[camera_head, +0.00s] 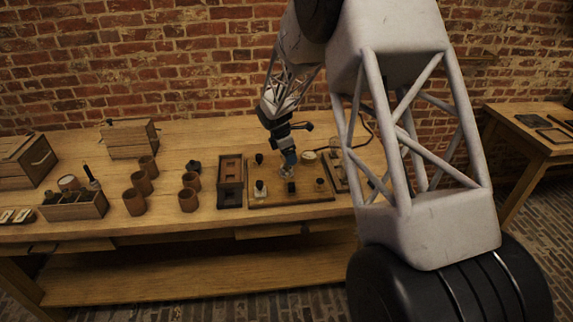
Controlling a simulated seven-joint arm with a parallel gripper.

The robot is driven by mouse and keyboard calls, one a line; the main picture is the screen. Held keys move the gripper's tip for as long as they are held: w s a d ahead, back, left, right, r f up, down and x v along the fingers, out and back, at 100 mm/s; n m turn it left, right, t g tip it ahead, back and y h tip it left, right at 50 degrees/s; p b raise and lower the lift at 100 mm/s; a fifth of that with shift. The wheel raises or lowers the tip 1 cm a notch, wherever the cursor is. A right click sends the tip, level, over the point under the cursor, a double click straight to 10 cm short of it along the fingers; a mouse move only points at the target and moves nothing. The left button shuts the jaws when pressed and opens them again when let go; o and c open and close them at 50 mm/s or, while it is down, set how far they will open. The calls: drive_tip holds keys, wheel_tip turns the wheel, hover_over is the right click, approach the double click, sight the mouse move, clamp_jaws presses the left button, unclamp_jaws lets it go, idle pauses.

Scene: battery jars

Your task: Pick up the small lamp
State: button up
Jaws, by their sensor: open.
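My gripper (288,158) is low over the wooden board (300,200) on the workbench, pointing down, open. A small pale, glassy piece (287,172) shows right at its fingertips and may be the small lamp. It is too small to be sure, and I cannot tell whether the fingers stand around it or just above it. Another small piece with a pale body and dark top (260,188) stands at the board's left side. Small dark knobs stand on the board's front and right. The gripper hides part of the board's back.
A dark two-well holder (230,180) stands left of the board. Several brown jars (189,192) stand farther left, with a wooden caddy (75,205) and wooden boxes (130,138). A pale round piece (308,157) lies behind the board.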

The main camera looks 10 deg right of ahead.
drive_tip(key=shift+c, duration=0.3)
drive_tip(key=c, duration=1)
drive_tip(key=shift+r, duration=0.1)
drive_tip(key=shift+r, duration=4.9)
